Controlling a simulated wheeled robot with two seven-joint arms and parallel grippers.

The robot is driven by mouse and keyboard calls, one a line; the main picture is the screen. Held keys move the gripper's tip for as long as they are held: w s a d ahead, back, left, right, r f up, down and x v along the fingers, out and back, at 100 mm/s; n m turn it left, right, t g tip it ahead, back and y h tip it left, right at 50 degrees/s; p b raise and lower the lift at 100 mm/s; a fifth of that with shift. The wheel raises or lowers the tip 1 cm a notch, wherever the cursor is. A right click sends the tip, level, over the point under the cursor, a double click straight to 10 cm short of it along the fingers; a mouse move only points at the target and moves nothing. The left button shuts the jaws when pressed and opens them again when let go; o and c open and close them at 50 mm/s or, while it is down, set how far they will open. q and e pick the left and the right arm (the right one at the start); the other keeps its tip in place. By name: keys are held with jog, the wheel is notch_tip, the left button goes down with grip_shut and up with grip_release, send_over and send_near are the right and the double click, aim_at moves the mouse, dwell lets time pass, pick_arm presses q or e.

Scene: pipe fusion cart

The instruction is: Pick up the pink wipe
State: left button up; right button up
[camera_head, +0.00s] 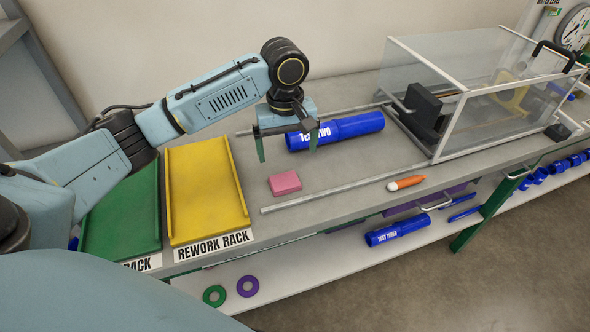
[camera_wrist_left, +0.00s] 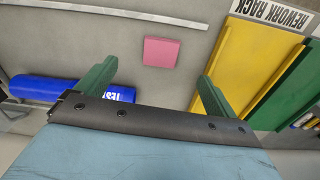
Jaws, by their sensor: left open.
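The pink wipe (camera_head: 285,183) is a small flat block lying on the grey cart top, between the yellow rack and the blue pipe. My left gripper (camera_head: 287,152) is open and empty, with its green fingers pointing down above the cart just behind the wipe in the head view. In the left wrist view the wipe (camera_wrist_left: 161,52) lies beyond the fingertips, roughly centred between the two green fingers (camera_wrist_left: 158,75), and nothing touches it. My right gripper is not in view.
A blue pipe (camera_head: 350,131) lies right of the gripper, beside metal rails (camera_head: 330,188). The yellow rework rack (camera_head: 205,190) and a green rack (camera_head: 125,215) stand left. An orange-and-white marker (camera_head: 408,183) lies near the front edge. A clear enclosure (camera_head: 490,115) stands right.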

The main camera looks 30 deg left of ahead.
pick_arm(q)
jog(key=w+a+r, duration=0.1)
jog(key=n+b, duration=0.1)
send_over(285, 181)
notch_tip(285, 181, down, 7)
jog(key=shift+d, duration=0.15)
jog(key=shift+f, duration=0.5)
jog(key=f, duration=0.3)
jog(key=f+b, duration=0.1)
jog(key=shift+a+f, duration=0.25)
jog(key=shift+f, duration=0.15)
jog(key=c, duration=1)
notch_tip(285, 181, up, 10)
jog(key=shift+r+p, duration=0.1)
jog(key=shift+p, duration=0.7)
jog(key=shift+c, duration=0.2)
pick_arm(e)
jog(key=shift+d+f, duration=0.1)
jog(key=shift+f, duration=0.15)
